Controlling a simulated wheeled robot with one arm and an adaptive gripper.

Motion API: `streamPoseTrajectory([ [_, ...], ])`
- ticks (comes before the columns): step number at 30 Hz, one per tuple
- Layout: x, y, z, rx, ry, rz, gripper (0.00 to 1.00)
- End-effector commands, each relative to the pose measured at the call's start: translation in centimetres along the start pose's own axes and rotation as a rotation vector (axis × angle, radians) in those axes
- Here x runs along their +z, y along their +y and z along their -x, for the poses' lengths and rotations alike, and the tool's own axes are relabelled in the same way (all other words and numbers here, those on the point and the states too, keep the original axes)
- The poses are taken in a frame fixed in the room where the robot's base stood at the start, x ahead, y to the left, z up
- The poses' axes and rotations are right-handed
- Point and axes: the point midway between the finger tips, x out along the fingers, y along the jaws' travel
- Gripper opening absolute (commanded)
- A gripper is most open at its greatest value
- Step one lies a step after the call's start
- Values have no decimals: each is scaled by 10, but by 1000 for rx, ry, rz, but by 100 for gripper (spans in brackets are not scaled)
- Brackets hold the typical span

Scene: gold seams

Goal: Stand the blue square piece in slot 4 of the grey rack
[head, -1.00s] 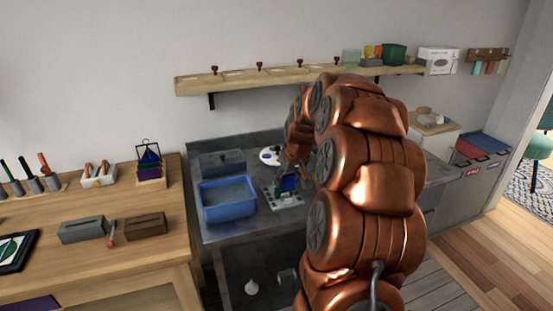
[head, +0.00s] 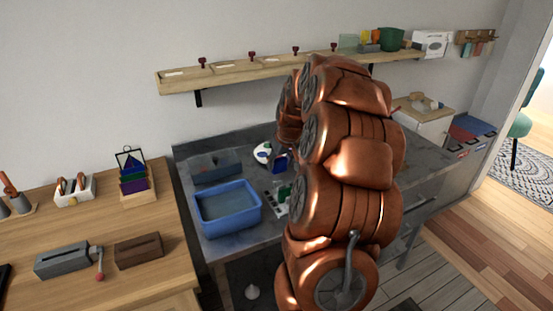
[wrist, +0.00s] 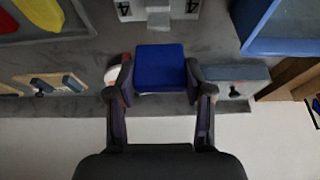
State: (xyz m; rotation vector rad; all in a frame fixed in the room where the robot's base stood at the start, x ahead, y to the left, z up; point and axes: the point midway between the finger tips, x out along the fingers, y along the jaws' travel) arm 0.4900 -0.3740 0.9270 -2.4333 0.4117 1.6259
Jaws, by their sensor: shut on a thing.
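The blue square piece (wrist: 160,68) is held between the two fingers of my gripper (wrist: 160,80), which is shut on its left and right sides. In the head view the blue piece (head: 280,164) shows just left of my arm, apart from the grey rack. The grey rack (wrist: 157,14) is at the top edge of the wrist view, beyond the piece, with a "4" mark on each side; most of it is cut off. In the head view the rack (head: 281,208) is partly hidden by my arm, with green showing at it.
A blue tub (head: 228,186) stands left of the rack on the dark grey bench (head: 190,150). A grey box (head: 215,165) and a white round thing (head: 262,150) are behind. A wooden table (head: 75,215) is at left. A shelf (head: 235,77) runs along the wall.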

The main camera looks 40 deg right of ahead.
Motion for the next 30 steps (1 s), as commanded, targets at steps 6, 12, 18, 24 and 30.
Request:
streamPoseTrajectory([
  [6,5,1,-12,1,1,-1,14],
  [12,10,0,-25,1,1,-1,14],
  [18,14,0,-35,0,0,-1,14],
  [24,15,0,-36,0,1,0,14],
  [30,15,0,-36,0,1,0,14],
])
